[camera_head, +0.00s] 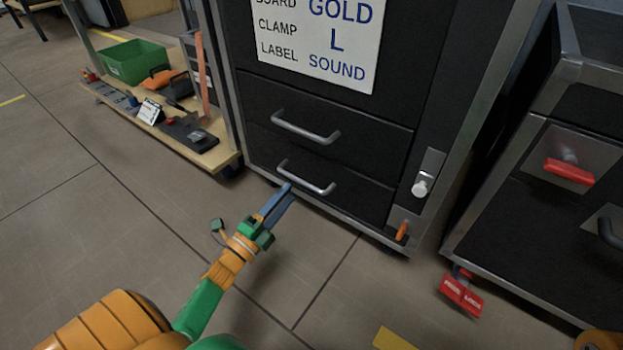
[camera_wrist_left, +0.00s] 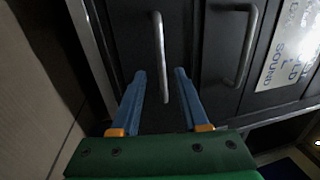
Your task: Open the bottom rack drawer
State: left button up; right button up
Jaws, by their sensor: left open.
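The black rack has two drawers with bar handles. The bottom drawer (camera_head: 345,190) has a silver bar handle (camera_head: 305,178), and the upper drawer (camera_head: 370,125) has another handle (camera_head: 305,127). My left gripper (camera_head: 284,192) is at the bottom drawer's handle, its blue fingers pointing at the drawer front. In the left wrist view the open fingers (camera_wrist_left: 160,82) stand on either side of the bottom handle (camera_wrist_left: 159,50), which lies between them without visible contact. The drawer looks closed, flush with the rack front. My right gripper is not seen.
A low wooden shelf (camera_head: 215,158) with a green bin (camera_head: 133,62) and tools stands left of the rack. A black cabinet with a red handle (camera_head: 569,171) and a red tag (camera_head: 461,296) is at the right. The floor (camera_head: 150,200) in front is clear.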

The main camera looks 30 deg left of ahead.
aim_at(299, 179)
pick_arm(q)
jog(key=b+x, duration=0.2)
jog(key=x, duration=0.4)
grip_shut()
dwell(1.2)
